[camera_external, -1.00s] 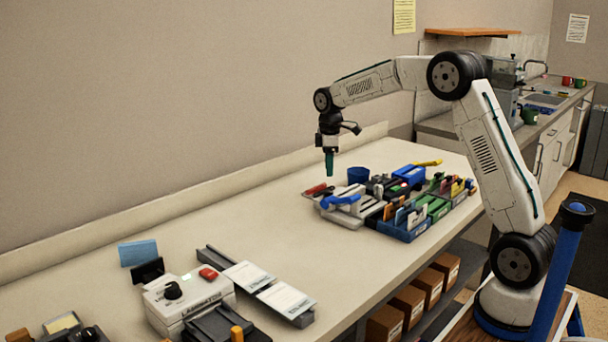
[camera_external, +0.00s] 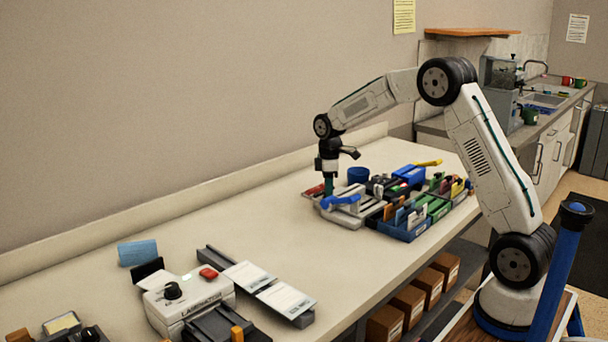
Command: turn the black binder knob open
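I cannot make out a black binder knob beside the gripper. A black knob (camera_external: 172,290) stands on the white laminator (camera_external: 186,308) at the near left, far from my gripper. Another dark, knob-like part (camera_external: 90,334) shows at the bottom left edge.
Blue and green trays of files (camera_external: 405,234) stand right of my gripper, with a blue cup (camera_external: 358,175) behind. White cards (camera_external: 285,299) lie on a grey rail. The counter's middle is clear.

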